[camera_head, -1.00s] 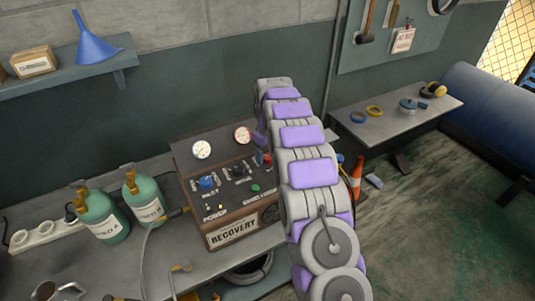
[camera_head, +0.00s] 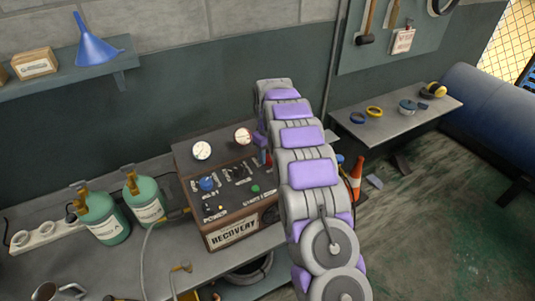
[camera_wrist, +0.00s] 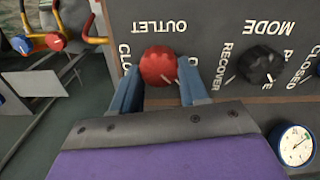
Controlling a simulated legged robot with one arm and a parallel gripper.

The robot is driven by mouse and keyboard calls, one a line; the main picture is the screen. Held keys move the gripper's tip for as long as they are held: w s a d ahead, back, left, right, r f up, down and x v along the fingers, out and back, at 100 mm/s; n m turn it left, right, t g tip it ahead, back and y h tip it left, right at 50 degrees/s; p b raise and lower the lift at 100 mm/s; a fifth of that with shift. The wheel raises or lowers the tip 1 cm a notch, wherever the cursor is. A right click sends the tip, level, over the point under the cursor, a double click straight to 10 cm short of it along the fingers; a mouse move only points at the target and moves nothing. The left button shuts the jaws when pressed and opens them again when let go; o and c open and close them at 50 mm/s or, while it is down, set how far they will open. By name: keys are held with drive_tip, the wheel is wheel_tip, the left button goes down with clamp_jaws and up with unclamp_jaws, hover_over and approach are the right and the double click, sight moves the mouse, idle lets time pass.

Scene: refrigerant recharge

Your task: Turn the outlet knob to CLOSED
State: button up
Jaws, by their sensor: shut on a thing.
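The red outlet knob (camera_wrist: 160,65) sits on the dark panel under the upside-down word OUTLET in the wrist view. My gripper (camera_wrist: 158,80) has one blue-grey finger on each side of it and is shut on it. A white mark on the knob points to the lower right of the picture, away from the partly hidden label starting CLO (camera_wrist: 124,55) at its left.
The black MODE knob (camera_wrist: 260,64) is right of my gripper, with a round gauge (camera_wrist: 296,144) below. In the head view, a blue knob (camera_head: 207,184) and a green button (camera_head: 255,188) are on the panel. Green cylinders (camera_head: 145,202) and a hose stand left of the machine.

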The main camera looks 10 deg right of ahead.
drive_tip(key=shift+r, duration=0.1)
drive_tip(key=m+p, duration=0.2)
drive_tip(key=m, duration=0.1)
drive_tip(key=shift+r+p, duration=0.1)
drive_tip(key=shift+p, duration=0.3)
drive_tip(key=m+p, duration=0.3)
drive_tip(key=m, duration=0.2)
drive_tip(key=shift+d+m, duration=0.1)
drive_tip(key=shift+m, duration=0.3)
drive_tip(key=m+p, duration=0.2)
drive_tip(key=m, duration=0.2)
drive_tip(key=shift+d+m+p, duration=0.1)
drive_tip(key=shift+m+p, duration=0.55)
drive_tip(key=shift+m, duration=1.85)
drive_tip(key=o, duration=1.1)
drive_tip(key=shift+c, duration=0.2)
